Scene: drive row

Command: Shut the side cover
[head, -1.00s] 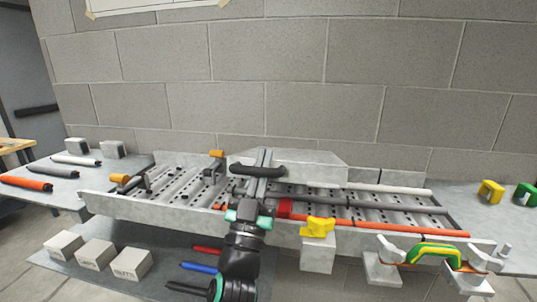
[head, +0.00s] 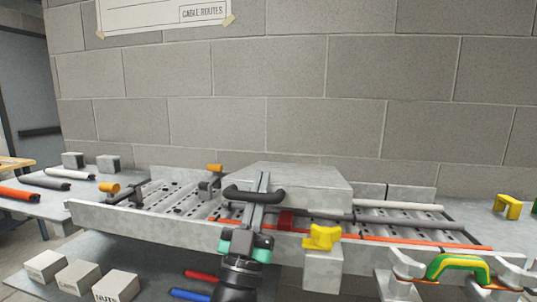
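The side cover appears to be the grey metal lid (head: 315,182) over the middle of the metal cable tray (head: 130,217) in the head view. A black bar handle (head: 236,191) is on its front left. My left gripper (head: 263,188) reaches up from below, its two pale fingers close together across the handle. It looks shut on the handle, though the contact is partly hidden. The lid sits raised above the tray's front rail; how far it stands open is unclear. My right gripper is not in view.
A red clip (head: 286,219) and a yellow clamp (head: 322,237) are just right of my gripper. White boxes (head: 115,286) are at lower left.

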